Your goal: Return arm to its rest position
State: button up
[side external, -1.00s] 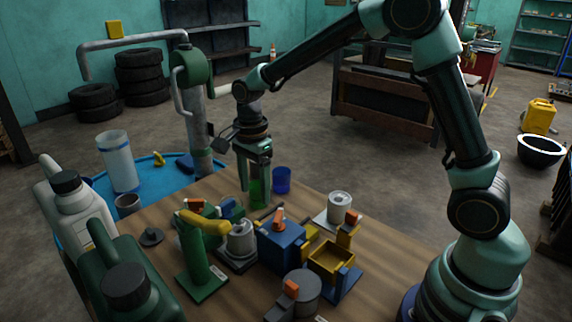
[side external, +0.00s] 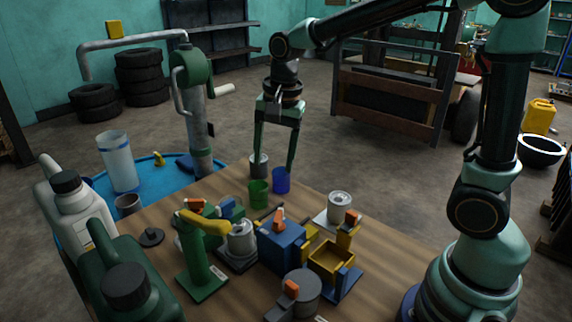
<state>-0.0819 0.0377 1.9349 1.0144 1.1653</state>
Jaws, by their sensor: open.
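My gripper (side external: 277,160) is open and empty in the side external view. Its two long green fingers point down, above the far edge of the wooden table (side external: 345,270). A green cup (side external: 259,194) stands upright on the table below the fingers. A blue cup (side external: 281,180) stands just to its right, close to the right finger's tip in the picture. A grey cup (side external: 258,166) stands behind the green cup, near the left finger. Whether a finger touches any cup is hard to tell.
A green stand with a yellow top (side external: 203,255), a blue box (side external: 281,244), a yellow tray (side external: 332,262) and grey cans (side external: 340,206) crowd the table. Large jugs (side external: 118,280) stand front left. A pump on a blue drum (side external: 160,190) rises at left. Open air lies around my gripper.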

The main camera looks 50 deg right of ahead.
jog(key=s+d+r+n+t, duration=0.1)
jog(key=s+n+t, duration=0.1)
jog(key=s+n, duration=0.3)
jog(key=s+d+r+n+t, duration=0.1)
jog(key=s+d+r+n, duration=0.1)
jog(key=s+n, duration=0.3)
jog(key=shift+s+r+n+t, duration=0.3)
jog(key=shift+s+n+t, duration=0.1)
jog(key=shift+n, duration=0.8)
jog(key=shift+d, duration=0.1)
